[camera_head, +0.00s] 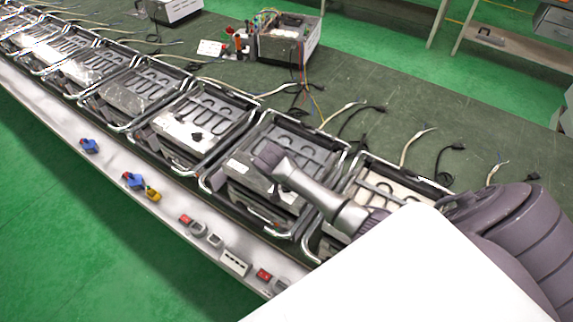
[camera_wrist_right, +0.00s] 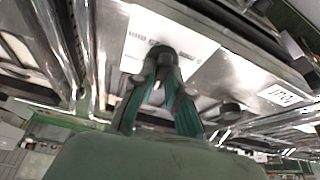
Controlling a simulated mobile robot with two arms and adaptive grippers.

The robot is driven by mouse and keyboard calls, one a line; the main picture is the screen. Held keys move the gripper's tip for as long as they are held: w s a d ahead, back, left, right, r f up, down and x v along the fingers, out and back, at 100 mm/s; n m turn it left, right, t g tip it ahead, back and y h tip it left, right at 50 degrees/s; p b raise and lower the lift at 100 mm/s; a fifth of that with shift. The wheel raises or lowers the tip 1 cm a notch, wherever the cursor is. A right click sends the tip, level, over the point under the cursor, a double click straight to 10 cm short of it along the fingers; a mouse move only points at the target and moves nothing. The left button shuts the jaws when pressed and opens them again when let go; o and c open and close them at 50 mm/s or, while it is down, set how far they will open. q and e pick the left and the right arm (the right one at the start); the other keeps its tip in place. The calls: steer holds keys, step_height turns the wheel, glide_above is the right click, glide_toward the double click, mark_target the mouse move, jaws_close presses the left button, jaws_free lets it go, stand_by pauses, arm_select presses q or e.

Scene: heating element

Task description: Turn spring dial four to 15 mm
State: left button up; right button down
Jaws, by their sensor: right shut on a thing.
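My right gripper (camera_head: 268,160) reaches over a metal heating unit (camera_head: 265,180) in the row on the bench. In the right wrist view, its fingers (camera_wrist_right: 163,75) are shut on a round black dial (camera_wrist_right: 161,51) on the unit's metal face. A white scale plate (camera_wrist_right: 140,28) with small printing lies around that dial; the setting is too small to read. A white label (camera_wrist_right: 278,95) to the right appears to read "four" upside down. Another dark round knob (camera_wrist_right: 229,109) sits lower right, apart from the fingers. My left gripper is not in view.
Similar heating units (camera_head: 185,130) stand in a row to the left, and one (camera_head: 375,190) to the right. Cables with plugs lie behind them on the green bench (camera_head: 350,95). The pale front ledge (camera_head: 165,208) carries switches and small blue and yellow parts.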

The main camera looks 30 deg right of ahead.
steer(key=shift+m+g, duration=0.3)
steer(key=shift+m, duration=0.4)
steer(key=c, duration=1.2)
jaws_free()
steer(key=shift+o, duration=0.2)
steer(key=shift+a+r, duration=0.1)
steer(key=shift+r, duration=0.2)
steer(key=v, duration=1.1)
steer(key=shift+a, duration=0.2)
steer(key=shift+s, duration=0.1)
